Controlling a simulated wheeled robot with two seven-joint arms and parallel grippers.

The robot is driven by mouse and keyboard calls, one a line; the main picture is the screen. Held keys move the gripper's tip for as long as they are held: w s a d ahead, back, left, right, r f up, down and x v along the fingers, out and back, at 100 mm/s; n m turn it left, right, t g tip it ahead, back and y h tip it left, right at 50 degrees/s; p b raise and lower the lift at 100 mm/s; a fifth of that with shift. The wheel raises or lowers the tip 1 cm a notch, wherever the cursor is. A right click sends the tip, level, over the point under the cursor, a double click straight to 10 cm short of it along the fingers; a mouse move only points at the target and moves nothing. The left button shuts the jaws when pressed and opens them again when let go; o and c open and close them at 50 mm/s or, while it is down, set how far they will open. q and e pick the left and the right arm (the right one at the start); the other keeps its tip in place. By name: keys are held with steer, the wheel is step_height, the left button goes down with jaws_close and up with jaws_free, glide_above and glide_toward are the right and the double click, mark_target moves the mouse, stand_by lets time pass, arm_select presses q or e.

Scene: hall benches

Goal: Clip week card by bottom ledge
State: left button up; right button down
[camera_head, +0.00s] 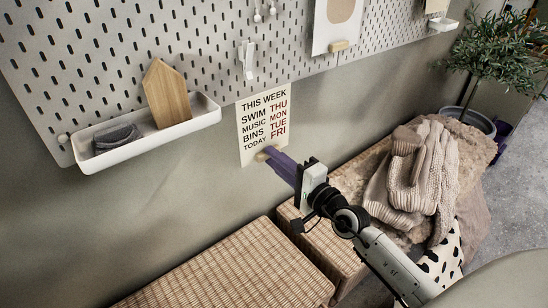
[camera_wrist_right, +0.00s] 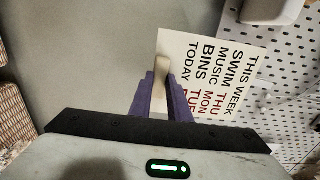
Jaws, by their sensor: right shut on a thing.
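The week card (camera_head: 263,112), cream with black and red words, hangs upright near the pegboard's bottom edge, right of the white ledge (camera_head: 185,125). Whether its back touches the board or wall, I cannot tell. My right gripper (camera_head: 268,154) has purple fingers and is shut on a small wooden clip (camera_wrist_right: 162,64) at the card's bottom edge. The clip overlaps the card near the word TODAY. The card shows in the wrist view (camera_wrist_right: 203,48); the fingers hide part of it. The ledge's end shows in the wrist view (camera_wrist_right: 265,12). My left gripper is not in view.
The ledge holds a grey folded cloth (camera_head: 116,138) and a wooden house shape (camera_head: 166,93). Another card (camera_head: 338,18) hangs on the pegboard (camera_head: 90,60) with a wooden clip. Wicker benches (camera_head: 235,270) stand below; a knitted sweater (camera_head: 415,170) lies at right.

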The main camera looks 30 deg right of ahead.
steer(key=w, duration=0.6)
steer(key=shift+a, duration=0.35)
stand_by(0.4)
stand_by(0.3)
stand_by(0.7)
stand_by(0.3)
steer(key=shift+r+p, duration=0.85)
steer(key=shift+p, duration=0.2)
